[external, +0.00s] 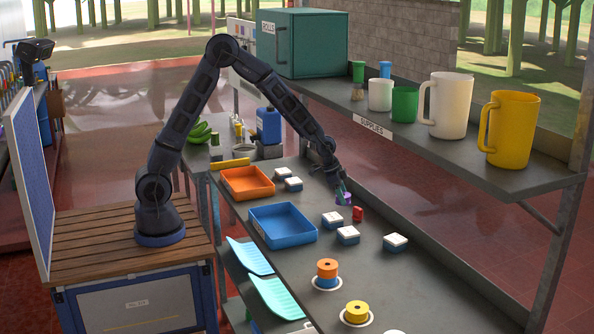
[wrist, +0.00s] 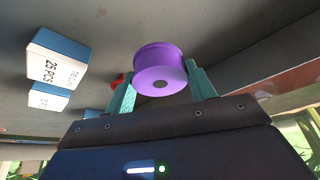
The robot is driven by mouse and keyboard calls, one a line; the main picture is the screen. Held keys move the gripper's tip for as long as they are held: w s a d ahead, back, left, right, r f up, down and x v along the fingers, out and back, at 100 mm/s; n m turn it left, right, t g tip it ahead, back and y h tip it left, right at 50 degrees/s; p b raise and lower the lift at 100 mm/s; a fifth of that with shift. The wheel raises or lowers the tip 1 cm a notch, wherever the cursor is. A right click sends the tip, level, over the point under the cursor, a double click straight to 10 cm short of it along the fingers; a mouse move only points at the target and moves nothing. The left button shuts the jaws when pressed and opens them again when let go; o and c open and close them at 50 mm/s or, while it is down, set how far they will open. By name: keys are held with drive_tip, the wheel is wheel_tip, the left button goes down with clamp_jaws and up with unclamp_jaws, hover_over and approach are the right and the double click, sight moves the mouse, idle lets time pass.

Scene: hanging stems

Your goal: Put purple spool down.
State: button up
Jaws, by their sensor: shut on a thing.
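The purple spool (wrist: 160,68) sits between the two teal fingers of my gripper (wrist: 162,85) in the wrist view, with its round face and dark centre hole showing. The gripper is shut on it. In the external view my gripper (external: 342,198) is low over the grey table (external: 385,285), near a red object (external: 358,213) and several white-topped boxes. The spool shows there only as a small purple patch (external: 346,196). I cannot tell whether it touches the table.
White-topped blue boxes (external: 348,234) stand close by. A blue tray (external: 283,227) and an orange tray (external: 247,183) lie to the left. Orange (external: 327,270) and yellow (external: 357,311) spools stand nearer the front. A shelf with mugs (external: 449,104) overhangs the right side.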

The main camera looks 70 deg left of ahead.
drive_tip(key=shift+w+a+f, duration=0.15)
drive_tip(key=shift+w+a, duration=0.2)
drive_tip(key=shift+a, duration=0.05)
drive_tip(key=shift+f, duration=1.4)
drive_tip(key=o, duration=1)
drive_tip(key=shift+f, duration=0.15)
